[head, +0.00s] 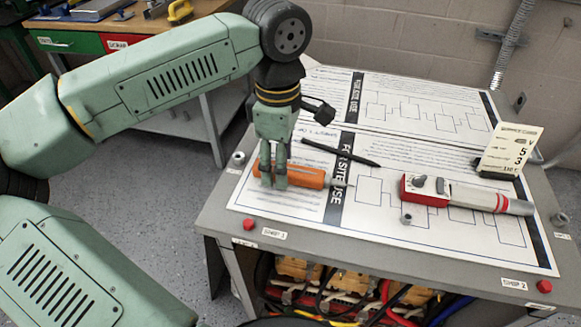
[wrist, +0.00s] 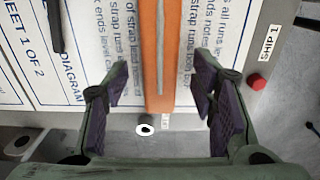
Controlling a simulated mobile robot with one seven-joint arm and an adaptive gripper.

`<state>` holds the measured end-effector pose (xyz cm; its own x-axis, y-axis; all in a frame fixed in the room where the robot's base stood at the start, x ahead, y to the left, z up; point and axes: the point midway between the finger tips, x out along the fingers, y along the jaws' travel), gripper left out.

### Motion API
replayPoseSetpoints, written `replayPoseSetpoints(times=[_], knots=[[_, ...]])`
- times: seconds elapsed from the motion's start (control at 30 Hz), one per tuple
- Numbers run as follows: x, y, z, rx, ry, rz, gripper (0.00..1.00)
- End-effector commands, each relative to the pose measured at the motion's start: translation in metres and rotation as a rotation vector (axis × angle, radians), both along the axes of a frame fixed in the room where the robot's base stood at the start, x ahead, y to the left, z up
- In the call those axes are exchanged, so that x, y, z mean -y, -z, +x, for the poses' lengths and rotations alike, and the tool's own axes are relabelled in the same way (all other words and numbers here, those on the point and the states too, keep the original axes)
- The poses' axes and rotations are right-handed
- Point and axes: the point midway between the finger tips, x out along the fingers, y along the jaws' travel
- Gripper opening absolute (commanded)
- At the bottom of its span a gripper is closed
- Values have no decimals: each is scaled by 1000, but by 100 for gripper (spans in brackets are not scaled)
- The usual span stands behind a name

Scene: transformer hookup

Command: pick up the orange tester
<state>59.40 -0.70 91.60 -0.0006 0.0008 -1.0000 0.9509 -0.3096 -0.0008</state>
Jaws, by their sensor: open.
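The orange tester (head: 308,177) lies on the printed sheet near the left part of the worktable, its thin metal tip pointing right. My gripper (head: 272,180) is over its left end, pointing down, with its fingers in front of and behind the orange handle. In the wrist view the tester (wrist: 160,55) runs between the two open fingers of my gripper (wrist: 161,80). A gap shows on each side, and no pad appears to touch it. Part of the handle is hidden behind the fingers in the head view.
A black pen (head: 340,152) lies just behind the tester. A red and grey device (head: 470,195), a small nut (head: 406,218) and a tag card (head: 511,150) are to the right. Red buttons (head: 249,224) sit at the front edge. Cables fill the shelf below.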

Motion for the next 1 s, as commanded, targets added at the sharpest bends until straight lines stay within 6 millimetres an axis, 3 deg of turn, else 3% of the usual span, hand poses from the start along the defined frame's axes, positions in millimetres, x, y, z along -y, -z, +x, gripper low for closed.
replayPoseSetpoints(times=[0.33,1.0], knots=[[0,8,0,1,-1,-1,50],[0,8,0,1,-1,-1,6]])
